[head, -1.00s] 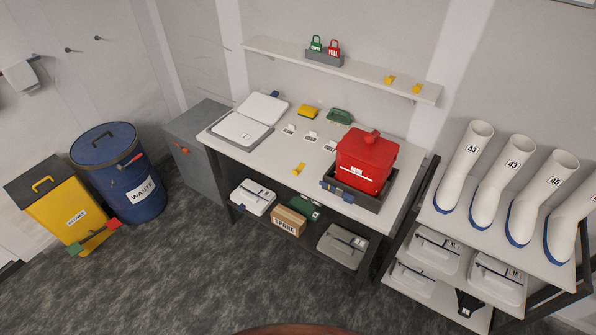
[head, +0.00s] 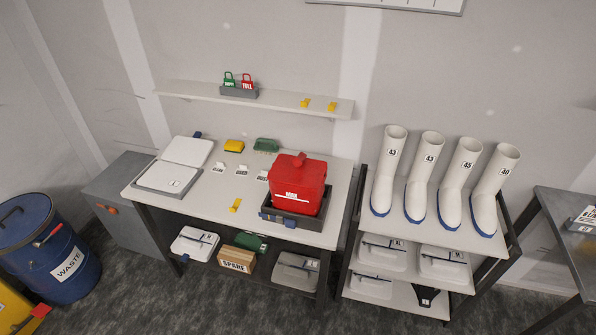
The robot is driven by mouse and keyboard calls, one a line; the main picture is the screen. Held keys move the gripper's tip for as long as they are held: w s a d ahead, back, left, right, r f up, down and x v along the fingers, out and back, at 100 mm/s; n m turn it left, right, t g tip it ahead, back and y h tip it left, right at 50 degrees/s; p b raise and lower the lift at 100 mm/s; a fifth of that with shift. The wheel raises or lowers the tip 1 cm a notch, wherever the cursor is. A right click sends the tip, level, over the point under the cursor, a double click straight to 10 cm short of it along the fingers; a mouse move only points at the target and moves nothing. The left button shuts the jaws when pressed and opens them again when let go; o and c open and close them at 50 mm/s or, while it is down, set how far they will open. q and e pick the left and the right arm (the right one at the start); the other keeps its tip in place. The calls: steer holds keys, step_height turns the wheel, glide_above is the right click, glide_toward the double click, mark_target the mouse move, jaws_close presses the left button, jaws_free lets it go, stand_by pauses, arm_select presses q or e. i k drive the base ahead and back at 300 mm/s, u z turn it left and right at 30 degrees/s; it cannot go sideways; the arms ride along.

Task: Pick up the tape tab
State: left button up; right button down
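A small yellow tab (head: 235,205) lies on the white bench top (head: 212,200), left of the red box marked MAX (head: 300,185). Two similar small yellow pieces, a left one (head: 305,103) and a right one (head: 332,106), sit on the wall shelf (head: 195,92). They are too small to tell which is the tape tab. Neither of my grippers is in view.
The red box stands in a dark tray (head: 285,215). A yellow block (head: 234,146), a green item (head: 266,145) and small white labels lie behind the tab. A boot rack (head: 420,225) stands right, a blue waste bin (head: 45,250) left. Grey floor is clear in front.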

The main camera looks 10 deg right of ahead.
mark_target(237, 202)
steer(key=u, duration=0.3)
steer(key=k, duration=0.85)
steer(key=u, duration=1.5)
steer(key=i, duration=1.9)
steer(key=z, duration=0.65)
steer(key=i, duration=0.9)
steer(key=z, duration=1.6)
steer(key=i, duration=0.7)
steer(key=z, duration=0.6)
